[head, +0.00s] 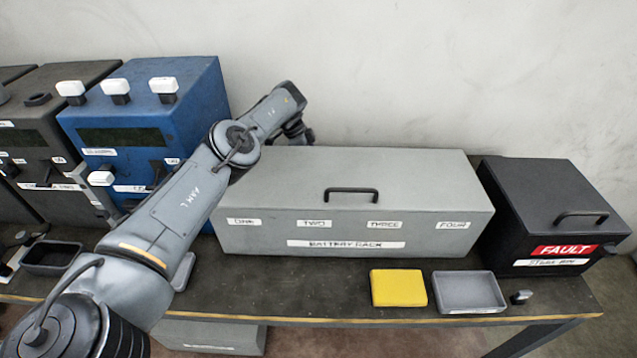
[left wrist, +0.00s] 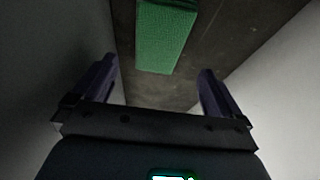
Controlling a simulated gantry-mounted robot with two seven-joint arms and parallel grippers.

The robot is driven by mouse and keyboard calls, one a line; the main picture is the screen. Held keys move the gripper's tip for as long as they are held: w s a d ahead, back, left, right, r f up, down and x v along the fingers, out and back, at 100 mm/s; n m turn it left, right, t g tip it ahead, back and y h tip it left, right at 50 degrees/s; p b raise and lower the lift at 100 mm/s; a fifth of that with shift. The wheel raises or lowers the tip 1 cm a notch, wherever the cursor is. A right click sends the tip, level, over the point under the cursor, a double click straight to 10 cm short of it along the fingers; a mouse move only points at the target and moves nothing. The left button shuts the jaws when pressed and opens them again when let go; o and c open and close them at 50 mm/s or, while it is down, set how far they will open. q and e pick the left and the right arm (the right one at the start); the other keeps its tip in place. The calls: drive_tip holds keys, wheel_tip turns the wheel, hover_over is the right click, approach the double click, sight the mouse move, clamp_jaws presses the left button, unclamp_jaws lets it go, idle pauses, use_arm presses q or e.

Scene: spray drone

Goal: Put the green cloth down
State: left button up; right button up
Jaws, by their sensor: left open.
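The green cloth (left wrist: 163,38) shows in the left wrist view as a folded, flat-sided piece on a dark surface. It lies beyond my left gripper (left wrist: 155,82), between the lines of its two fingers. The fingers are spread and apart from the cloth, with nothing between them. In the head view my left arm reaches over to the back, behind the grey battery rack, and its fingers and the cloth are hidden there. My right gripper is in neither view.
The grey battery rack (head: 350,205) stands mid-table. Blue (head: 150,110) and dark machines stand left, and a black fault box (head: 545,215) right. A yellow block (head: 398,288) and a grey tray (head: 468,293) lie in front. Pale walls flank the gripper in the wrist view.

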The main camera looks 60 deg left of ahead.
use_arm(q)
drive_tip(key=shift+x, duration=0.9)
drive_tip(key=b+x, duration=0.2)
drive_tip(key=x, duration=0.2)
drive_tip(key=shift+s+f+b, duration=0.3)
drive_tip(key=shift+f+b, duration=0.05)
drive_tip(key=shift+b, duration=0.05)
drive_tip(key=shift+w+d+f, duration=0.15)
drive_tip(key=shift+f, duration=0.15)
drive_tip(key=shift+c, duration=1)
drive_tip(key=c, duration=0.9)
